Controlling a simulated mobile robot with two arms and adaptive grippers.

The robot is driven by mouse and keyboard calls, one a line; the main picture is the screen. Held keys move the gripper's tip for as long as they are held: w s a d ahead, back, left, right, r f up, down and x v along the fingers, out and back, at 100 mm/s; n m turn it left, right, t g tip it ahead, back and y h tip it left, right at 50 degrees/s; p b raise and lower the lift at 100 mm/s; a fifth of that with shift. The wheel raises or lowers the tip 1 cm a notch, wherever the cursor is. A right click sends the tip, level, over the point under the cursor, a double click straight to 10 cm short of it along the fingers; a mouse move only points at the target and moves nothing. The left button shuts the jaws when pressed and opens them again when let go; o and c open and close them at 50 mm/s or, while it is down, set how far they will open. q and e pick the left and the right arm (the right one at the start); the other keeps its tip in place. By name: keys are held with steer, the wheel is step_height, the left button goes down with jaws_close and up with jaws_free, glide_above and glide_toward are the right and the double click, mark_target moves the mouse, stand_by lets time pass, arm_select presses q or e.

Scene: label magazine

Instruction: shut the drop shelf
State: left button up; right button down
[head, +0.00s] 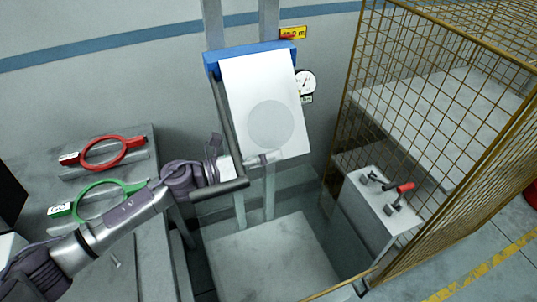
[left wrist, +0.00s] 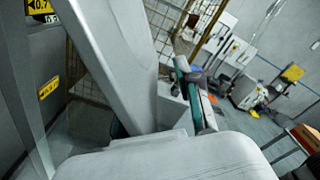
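The drop shelf (head: 244,84) is a white panel with a grey disc, below a blue bar (head: 251,57) on the wall posts. In the head view it stands steeply tilted, its lower edge toward me. A dark bar runs down its left side to a dark grey cylinder (head: 219,189) near its lower left corner. A large pale surface fills the bottom of the left wrist view. My right gripper is not in view.
A grey bench at left carries a red ring tool (head: 104,153) and a green ring tool (head: 103,200). A gauge (head: 304,82) is right of the shelf. A yellow mesh cage (head: 432,110) and a small white cabinet (head: 384,207) with tools stand at right.

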arm_select(q)
steer(key=shift+s+a, duration=0.1)
steer(key=shift+a, duration=0.05)
steer(key=v, duration=1.1)
steer(key=shift+a, duration=0.3)
steer(key=shift+s+f, duration=0.1)
